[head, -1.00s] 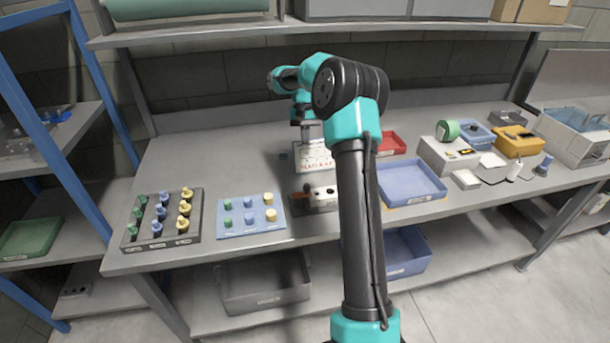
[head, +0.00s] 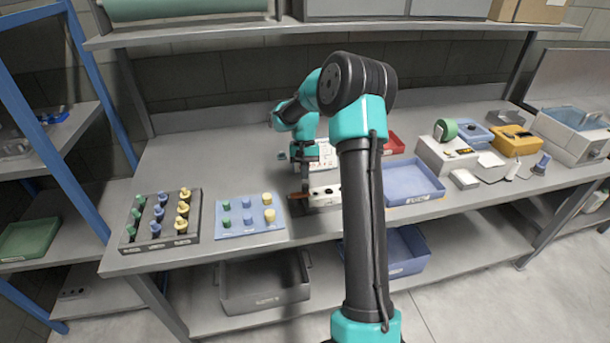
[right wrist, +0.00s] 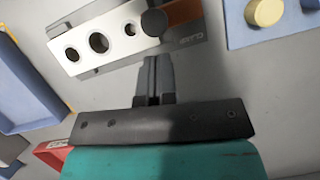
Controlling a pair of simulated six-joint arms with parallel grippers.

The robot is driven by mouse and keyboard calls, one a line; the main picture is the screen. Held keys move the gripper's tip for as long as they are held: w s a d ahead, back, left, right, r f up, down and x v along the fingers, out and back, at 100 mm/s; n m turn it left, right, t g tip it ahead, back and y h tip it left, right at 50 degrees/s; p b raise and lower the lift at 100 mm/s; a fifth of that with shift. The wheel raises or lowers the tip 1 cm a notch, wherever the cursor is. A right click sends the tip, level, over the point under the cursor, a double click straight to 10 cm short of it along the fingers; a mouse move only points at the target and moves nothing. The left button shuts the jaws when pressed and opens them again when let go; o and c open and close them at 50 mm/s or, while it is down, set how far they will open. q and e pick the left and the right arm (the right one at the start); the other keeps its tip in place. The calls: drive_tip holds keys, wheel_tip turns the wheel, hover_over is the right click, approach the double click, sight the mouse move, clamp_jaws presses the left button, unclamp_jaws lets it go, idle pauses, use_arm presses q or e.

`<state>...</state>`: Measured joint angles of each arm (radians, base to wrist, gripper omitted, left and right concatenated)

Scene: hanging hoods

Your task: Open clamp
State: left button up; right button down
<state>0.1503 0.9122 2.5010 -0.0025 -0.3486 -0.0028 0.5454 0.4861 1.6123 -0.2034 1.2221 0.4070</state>
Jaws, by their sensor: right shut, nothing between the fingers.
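The clamp (head: 327,195) is a pale block with round holes on a dark base, near the table's front edge. In the right wrist view the clamp (right wrist: 118,44) shows a brown part and a dark round knob (right wrist: 154,22) at one end. My right gripper (head: 304,194) is at the clamp's left part in the head view. In the right wrist view the right gripper (right wrist: 153,60) is shut and empty, its tips beside the knob; I cannot tell whether they touch. The clamp's right end is hidden by my arm in the head view. My left gripper is not in view.
A blue board (head: 250,231) with coloured pegs and a dark rack (head: 189,241) of coloured plugs stand left of the clamp. A blue tray (head: 437,189) and a red tray (head: 397,146) lie right of my arm. The table's back left is clear.

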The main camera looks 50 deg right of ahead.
drive_tip(key=shift+s+a, duration=0.45)
